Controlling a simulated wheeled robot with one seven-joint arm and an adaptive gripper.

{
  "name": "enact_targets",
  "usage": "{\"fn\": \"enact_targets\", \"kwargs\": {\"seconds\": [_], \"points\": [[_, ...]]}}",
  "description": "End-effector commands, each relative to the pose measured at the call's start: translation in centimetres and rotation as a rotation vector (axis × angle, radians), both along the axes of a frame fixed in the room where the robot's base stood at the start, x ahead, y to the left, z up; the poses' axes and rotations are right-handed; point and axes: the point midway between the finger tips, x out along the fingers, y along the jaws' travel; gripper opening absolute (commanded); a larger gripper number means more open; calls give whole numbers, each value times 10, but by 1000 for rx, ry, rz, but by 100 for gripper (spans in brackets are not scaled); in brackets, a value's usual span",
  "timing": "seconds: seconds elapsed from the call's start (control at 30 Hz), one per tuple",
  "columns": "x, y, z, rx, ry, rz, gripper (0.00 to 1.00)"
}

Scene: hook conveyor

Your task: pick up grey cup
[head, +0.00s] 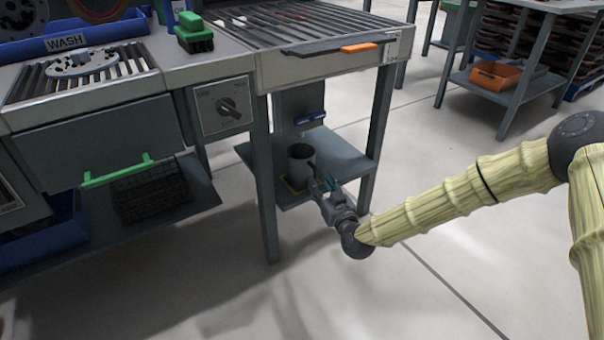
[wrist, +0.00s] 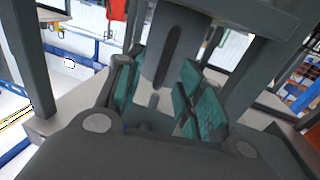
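The grey cup (head: 299,165) stands upright on the lower shelf (head: 346,158) under the slatted table. My gripper (head: 318,178) reaches in low from the right, close beside the cup, and partly covers its right side. In the wrist view my gripper (wrist: 158,95) shows two teal-padded fingers set apart. A dark grey upright form, apparently the cup (wrist: 185,45) with its handle, shows ahead between and beyond them. I cannot tell whether the fingers touch it.
The table's legs (head: 266,180) and slatted top (head: 290,22) enclose the shelf. A blue-handled item (head: 309,118) is behind the cup. The wash station's green-handled drawer (head: 118,171) is at left. Open floor (head: 370,290) lies in front. An orange bin (head: 495,76) sits at back right.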

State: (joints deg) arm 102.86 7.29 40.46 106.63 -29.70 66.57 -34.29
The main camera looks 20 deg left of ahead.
Motion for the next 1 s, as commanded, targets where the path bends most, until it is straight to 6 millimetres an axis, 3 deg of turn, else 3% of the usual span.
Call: {"fn": "enact_targets", "kwargs": {"seconds": [0.3,0.67,0.87,1.0], "points": [[24,24,-2,1,1,0,38],[29,29,2,1,1,1,38],[29,29,1,1,1,1,3],[29,29,1,0,0,1,0]]}}
